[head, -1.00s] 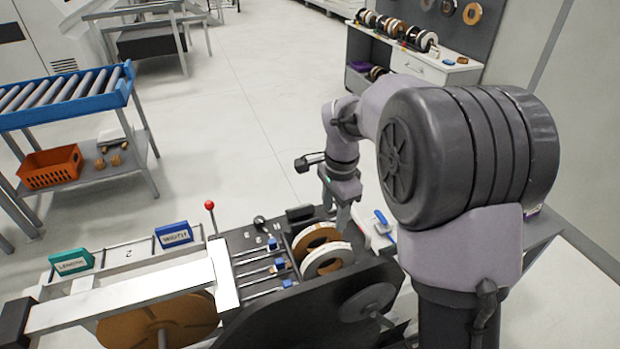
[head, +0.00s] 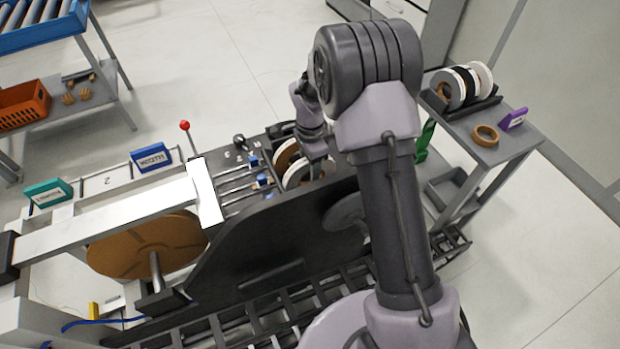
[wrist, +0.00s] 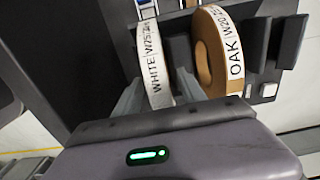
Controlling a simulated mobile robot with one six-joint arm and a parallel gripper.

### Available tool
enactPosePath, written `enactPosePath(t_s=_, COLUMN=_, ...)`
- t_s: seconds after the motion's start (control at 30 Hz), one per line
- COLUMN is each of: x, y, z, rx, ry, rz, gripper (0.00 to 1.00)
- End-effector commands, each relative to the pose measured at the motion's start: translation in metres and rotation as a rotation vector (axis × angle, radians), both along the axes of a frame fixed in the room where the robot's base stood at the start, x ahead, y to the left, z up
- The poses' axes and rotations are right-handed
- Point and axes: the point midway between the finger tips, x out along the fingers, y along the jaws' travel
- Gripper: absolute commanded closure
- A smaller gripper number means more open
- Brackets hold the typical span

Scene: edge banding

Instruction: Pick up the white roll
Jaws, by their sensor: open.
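The white roll (wrist: 153,62), its rim lettered "WHITE", stands upright in the dark machine. In the head view the white roll (head: 294,174) is partly covered by my gripper (head: 318,168). In the wrist view my gripper (wrist: 158,92) is open, with one finger on each side of the white roll's near part. Whether the fingers touch it I cannot tell. The oak roll (wrist: 209,62), lettered "OAK", stands just right of the white roll, close to the right finger. The oak roll (head: 285,154) also shows in the head view.
Blue-topped slides (head: 262,180) lie left of the rolls on the machine (head: 265,235). A red-knobbed lever (head: 185,127) stands farther left. A side table (head: 507,152) at right carries racked rolls (head: 459,86), a loose brown roll (head: 485,135) and a purple sign (head: 514,118).

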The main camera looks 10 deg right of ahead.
Motion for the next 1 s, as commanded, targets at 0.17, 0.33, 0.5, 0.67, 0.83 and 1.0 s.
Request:
enactPosePath(t_s=0.17, x=0.0002, y=-0.0002, z=-0.0059, rx=0.000, ry=-0.001, rz=-0.001, gripper=0.52)
enactPosePath(t_s=0.33, x=0.0002, y=-0.0002, z=-0.0055, rx=0.000, ry=-0.001, rz=-0.001, gripper=0.75)
enactPosePath(t_s=0.5, x=0.0003, y=-0.0003, z=-0.0054, rx=0.000, ry=-0.001, rz=-0.001, gripper=1.00)
enactPosePath(t_s=0.67, x=0.0003, y=-0.0003, z=-0.0054, rx=0.000, ry=-0.001, rz=-0.001, gripper=1.00)
enactPosePath(t_s=0.83, x=0.0002, y=-0.0003, z=-0.0053, rx=0.000, ry=-0.001, rz=-0.001, gripper=1.00)
enactPosePath(t_s=1.0, x=0.0002, y=-0.0003, z=-0.0053, rx=0.000, ry=-0.001, rz=-0.001, gripper=1.00)
